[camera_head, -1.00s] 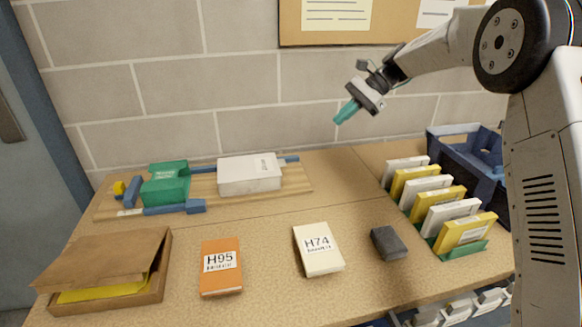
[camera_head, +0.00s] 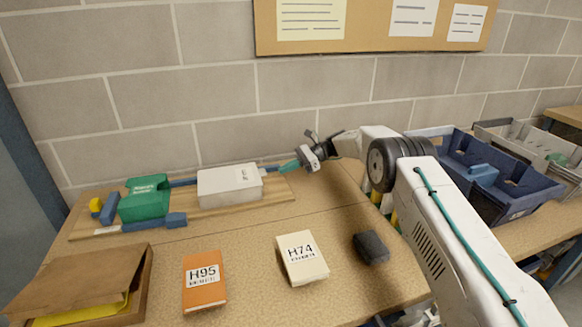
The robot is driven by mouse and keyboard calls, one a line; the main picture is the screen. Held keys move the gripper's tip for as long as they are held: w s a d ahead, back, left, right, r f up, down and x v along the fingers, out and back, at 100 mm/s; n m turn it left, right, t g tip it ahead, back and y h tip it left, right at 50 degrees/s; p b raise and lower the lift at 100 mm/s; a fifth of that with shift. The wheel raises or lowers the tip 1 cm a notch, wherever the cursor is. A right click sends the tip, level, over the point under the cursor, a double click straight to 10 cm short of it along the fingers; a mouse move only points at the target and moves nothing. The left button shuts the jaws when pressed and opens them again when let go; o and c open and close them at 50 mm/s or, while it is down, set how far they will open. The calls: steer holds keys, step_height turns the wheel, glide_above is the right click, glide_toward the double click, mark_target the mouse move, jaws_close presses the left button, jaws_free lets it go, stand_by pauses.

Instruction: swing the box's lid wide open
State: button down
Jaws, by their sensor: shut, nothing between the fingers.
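A brown cardboard box (camera_head: 142,297) stands at the front left of the table, cut off by the lower picture edge. Its lid (camera_head: 75,272) is tilted, raised partway on the near side, with a gap at the right. A yellow thing (camera_head: 95,314) shows inside under the lid. My gripper (camera_head: 287,166) is at the back of the table, right of the white box, far from the cardboard box and touching nothing that I can make out. Its teal fingers look shut and empty.
A wooden board (camera_head: 205,211) at the back bears a green holder (camera_head: 145,203) and a white box (camera_head: 230,186). An orange box (camera_head: 205,281), a cream box (camera_head: 302,258) and a dark block (camera_head: 371,247) stand in front.

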steer(key=x, duration=0.5)
steer(key=shift+s+a+f, duration=0.1)
steer(key=shift+a+f, duration=0.05)
steer(key=shift+a, duration=0.2)
